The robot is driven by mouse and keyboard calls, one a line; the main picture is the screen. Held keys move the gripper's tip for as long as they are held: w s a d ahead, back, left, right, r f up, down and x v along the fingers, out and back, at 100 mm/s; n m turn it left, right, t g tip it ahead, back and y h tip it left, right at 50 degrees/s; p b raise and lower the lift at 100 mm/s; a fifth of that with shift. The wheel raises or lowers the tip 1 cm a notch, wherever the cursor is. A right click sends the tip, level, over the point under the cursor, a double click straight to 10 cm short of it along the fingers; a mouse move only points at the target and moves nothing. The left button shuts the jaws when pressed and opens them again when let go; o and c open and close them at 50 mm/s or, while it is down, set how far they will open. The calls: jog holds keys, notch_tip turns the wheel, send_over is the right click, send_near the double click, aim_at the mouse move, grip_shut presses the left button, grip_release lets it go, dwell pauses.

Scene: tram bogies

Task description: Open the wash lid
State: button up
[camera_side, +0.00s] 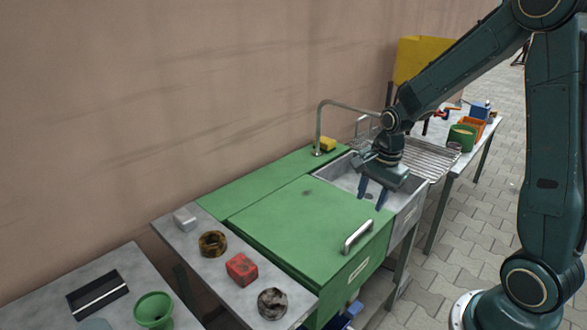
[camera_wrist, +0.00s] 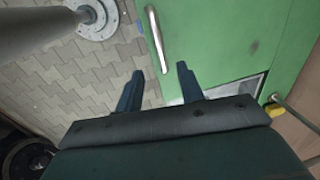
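The green wash lid (camera_side: 300,222) lies closed and flat on the green wash unit. A metal bar handle (camera_side: 358,237) is fixed near its front right edge. The lid also shows in the wrist view (camera_wrist: 220,45), with the handle (camera_wrist: 157,40) ahead of the fingers and a little left. My gripper (camera_side: 374,192) is open and empty, above the sink (camera_side: 338,173) at the lid's right side. In the wrist view the two fingers of my gripper (camera_wrist: 160,85) are spread apart with nothing between them. They are apart from the handle.
A tap (camera_side: 318,135) and yellow sponge (camera_side: 327,144) stand behind the sink. A wire drying rack (camera_side: 425,157) is to the right. A grey shelf at left holds a red block (camera_side: 241,268), a brown ring (camera_side: 212,243) and a dark round part (camera_side: 272,303).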

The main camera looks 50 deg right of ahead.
aim_at(359, 229)
jog(key=shift+w+f, duration=0.25)
jog(key=shift+f, duration=1.4)
jog(key=shift+w+f, duration=0.25)
jog(key=shift+f, duration=1.4)
jog(key=shift+w+f, duration=0.25)
jog(key=shift+f, duration=1.4)
jog(key=shift+c, duration=0.2)
grip_shut()
